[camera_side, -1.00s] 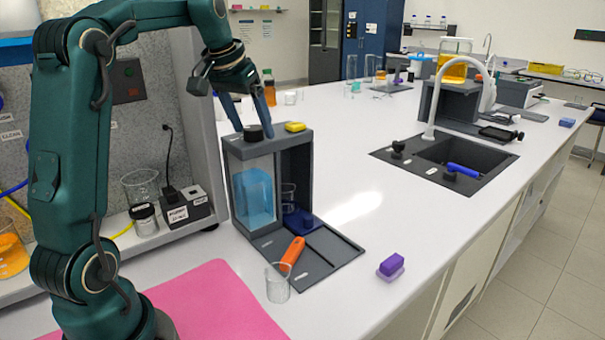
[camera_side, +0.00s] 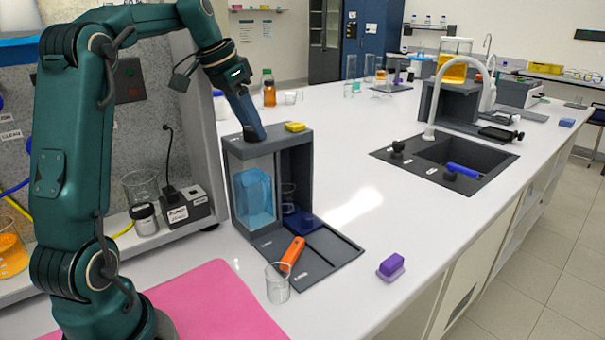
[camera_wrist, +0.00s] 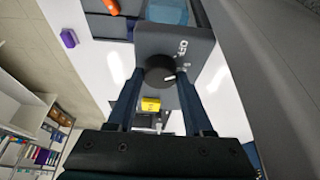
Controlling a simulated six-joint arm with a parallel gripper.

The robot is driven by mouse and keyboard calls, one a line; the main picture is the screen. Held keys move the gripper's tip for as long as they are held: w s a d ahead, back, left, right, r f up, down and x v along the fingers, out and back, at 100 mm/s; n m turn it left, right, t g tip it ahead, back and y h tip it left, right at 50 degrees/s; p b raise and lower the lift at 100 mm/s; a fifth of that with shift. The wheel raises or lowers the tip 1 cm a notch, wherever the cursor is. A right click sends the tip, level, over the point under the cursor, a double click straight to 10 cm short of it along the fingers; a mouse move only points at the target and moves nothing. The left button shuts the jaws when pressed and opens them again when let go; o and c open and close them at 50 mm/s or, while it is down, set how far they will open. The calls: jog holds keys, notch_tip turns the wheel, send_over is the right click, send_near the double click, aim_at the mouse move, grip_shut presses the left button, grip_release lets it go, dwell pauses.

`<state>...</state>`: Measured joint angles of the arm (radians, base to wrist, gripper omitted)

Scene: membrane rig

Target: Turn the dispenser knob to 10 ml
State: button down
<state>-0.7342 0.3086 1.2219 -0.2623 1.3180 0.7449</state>
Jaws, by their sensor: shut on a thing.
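The dispenser is a dark grey housing (camera_side: 236,150) with a tank of blue liquid (camera_side: 254,195), standing upright on the bench. Its round black knob (camera_wrist: 159,72) is on the top face, with a short white pointer mark toward the right in the wrist view. An "OFF" label is printed up and right of the knob; the other marks are too small to read. My gripper (camera_wrist: 160,76) is shut on the knob, one finger on each side. In the side view my gripper (camera_side: 254,136) comes down onto the housing top and hides the knob.
A yellow block (camera_side: 295,127) lies on the housing top beside the knob. A glass beaker (camera_side: 288,196) stands in the right bay. An orange-handled tool (camera_side: 292,254), a small beaker (camera_side: 277,284) and a purple block (camera_side: 391,266) are in front. A sink (camera_side: 445,160) is at right.

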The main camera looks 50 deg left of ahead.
dwell(0.3)
jog(key=shift+c, duration=1.4)
grip_release()
